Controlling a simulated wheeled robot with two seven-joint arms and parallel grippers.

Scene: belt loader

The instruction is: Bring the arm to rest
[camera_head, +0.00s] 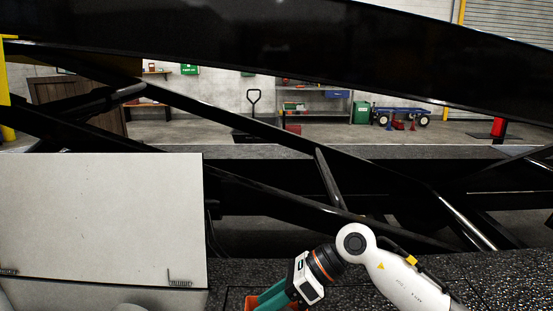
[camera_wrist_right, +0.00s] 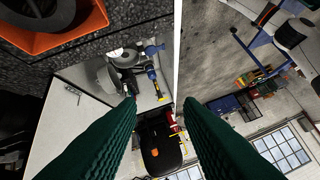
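My right arm (camera_head: 385,268), white with an orange-ringed wrist, comes in from the lower right of the head view. It bends down to my right gripper (camera_head: 270,297), whose green fingers are cut off by the bottom edge. In the right wrist view the two green fingers of the right gripper (camera_wrist_right: 158,102) stand wide apart, with nothing held between them. My left gripper cannot be made out in the head view.
The belt loader's black beams (camera_head: 330,190) cross in front. A pale panel (camera_head: 100,215) stands at the left. Dark speckled flooring (camera_head: 490,275) lies lower right. An orange-rimmed dark object (camera_wrist_right: 45,22) is near the right gripper. Beyond are shelves (camera_head: 315,100) and a blue cart (camera_head: 402,112).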

